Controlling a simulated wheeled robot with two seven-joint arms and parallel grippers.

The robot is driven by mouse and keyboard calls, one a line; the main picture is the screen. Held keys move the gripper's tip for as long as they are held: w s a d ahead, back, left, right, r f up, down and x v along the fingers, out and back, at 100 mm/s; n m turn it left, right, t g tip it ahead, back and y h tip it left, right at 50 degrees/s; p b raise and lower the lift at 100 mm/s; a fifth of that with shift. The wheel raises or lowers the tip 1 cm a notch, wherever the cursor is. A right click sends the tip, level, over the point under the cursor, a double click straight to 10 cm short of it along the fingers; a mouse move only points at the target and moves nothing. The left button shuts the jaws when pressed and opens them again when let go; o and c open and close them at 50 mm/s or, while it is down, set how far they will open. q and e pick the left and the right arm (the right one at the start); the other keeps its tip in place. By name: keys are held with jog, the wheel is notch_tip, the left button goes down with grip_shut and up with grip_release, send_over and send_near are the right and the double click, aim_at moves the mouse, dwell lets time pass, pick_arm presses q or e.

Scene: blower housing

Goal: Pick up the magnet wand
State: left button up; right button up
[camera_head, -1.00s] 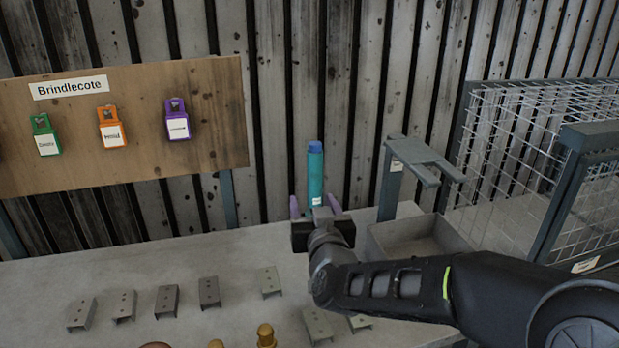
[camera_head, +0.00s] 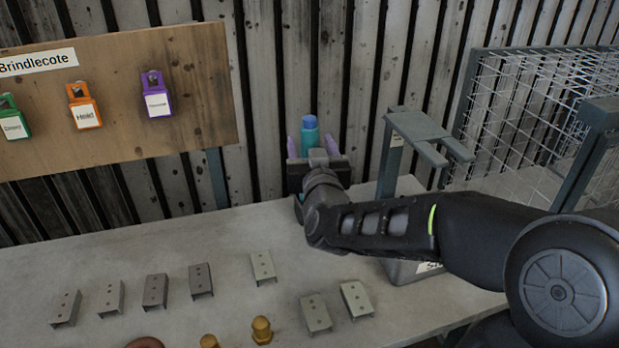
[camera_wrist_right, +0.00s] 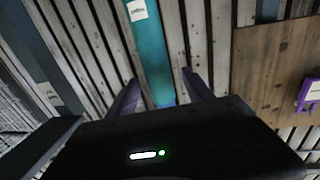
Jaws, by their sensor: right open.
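The magnet wand is a teal cylinder with a blue top (camera_head: 309,128), standing upright near the wall at the back of the bench. Its lower part is hidden behind my right gripper (camera_head: 313,148). My right gripper is open, with one purple finger on each side of the wand in the head view. In the right wrist view, the wand (camera_wrist_right: 148,50) with a white label runs between the two open fingers (camera_wrist_right: 160,92), with gaps visible beside it. My left gripper is not in view.
Several grey metal brackets (camera_head: 203,281) lie on the bench (camera_head: 230,235), with brass-coloured parts (camera_head: 262,331) at the front. A grey stand with a forked top (camera_head: 425,130) and a mostly hidden bin (camera_head: 400,270) are right of the wand.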

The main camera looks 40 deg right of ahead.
jog(key=shift+p+x, duration=0.7)
jog(key=shift+x, duration=1.85)
jog(key=shift+f, duration=0.15)
grip_shut()
